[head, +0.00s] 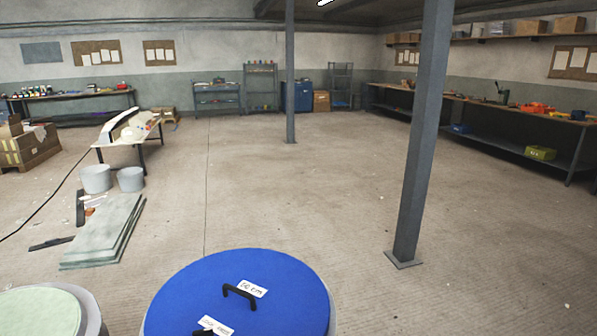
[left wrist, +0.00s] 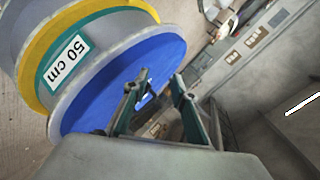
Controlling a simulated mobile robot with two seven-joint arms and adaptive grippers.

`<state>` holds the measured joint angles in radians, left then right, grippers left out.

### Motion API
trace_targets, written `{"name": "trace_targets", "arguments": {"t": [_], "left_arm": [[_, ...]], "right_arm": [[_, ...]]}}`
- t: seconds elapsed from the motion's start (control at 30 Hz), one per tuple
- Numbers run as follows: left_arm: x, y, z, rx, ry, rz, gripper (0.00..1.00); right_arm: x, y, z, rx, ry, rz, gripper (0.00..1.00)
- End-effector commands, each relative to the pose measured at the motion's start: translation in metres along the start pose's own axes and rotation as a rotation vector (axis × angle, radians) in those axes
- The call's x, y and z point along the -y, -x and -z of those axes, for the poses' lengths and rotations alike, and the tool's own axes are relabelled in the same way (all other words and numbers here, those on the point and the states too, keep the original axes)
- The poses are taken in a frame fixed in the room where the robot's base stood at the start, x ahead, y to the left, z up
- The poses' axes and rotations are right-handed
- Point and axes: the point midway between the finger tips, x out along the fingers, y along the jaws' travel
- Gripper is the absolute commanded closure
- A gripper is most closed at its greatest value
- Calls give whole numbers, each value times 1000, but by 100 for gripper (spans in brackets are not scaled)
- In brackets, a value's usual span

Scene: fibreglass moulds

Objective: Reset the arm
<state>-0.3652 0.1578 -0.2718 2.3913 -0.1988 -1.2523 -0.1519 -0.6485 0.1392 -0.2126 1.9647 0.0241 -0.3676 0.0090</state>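My left gripper (left wrist: 161,80) shows in the left wrist view with its two fingers apart and nothing between them. Behind the fingers is a round mould with a blue face (left wrist: 95,100), a grey rim, a yellow band and a "50 cm" label (left wrist: 67,60). I cannot tell how far the fingers are from it. In the head view a large blue round top (head: 240,290) with black handles and white labels fills the bottom middle. Neither gripper shows in the head view, and my right gripper is in no view.
A pale green round top (head: 40,312) is at the bottom left. Flat sheets (head: 105,232), grey buckets (head: 96,179) and cardboard boxes (head: 30,146) lie at left. A steel post (head: 421,140) stands right of centre. The middle floor is clear.

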Motion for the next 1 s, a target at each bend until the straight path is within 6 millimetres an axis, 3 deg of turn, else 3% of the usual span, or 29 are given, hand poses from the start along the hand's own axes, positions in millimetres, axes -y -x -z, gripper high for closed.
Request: {"name": "trace_targets", "arguments": {"t": [0.03, 0.2, 0.53, 1.0], "left_arm": [[-9, 5, -21, 51, 18, -31, 74], [-30, 20, -72, 183, 61, -108, 74], [-58, 58, -146, 386, 109, -214, 74], [-140, 18, -100, 153, 290, -306, 74]], "right_arm": [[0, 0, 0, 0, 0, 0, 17], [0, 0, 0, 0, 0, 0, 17], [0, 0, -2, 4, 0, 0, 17], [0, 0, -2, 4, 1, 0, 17]]}}
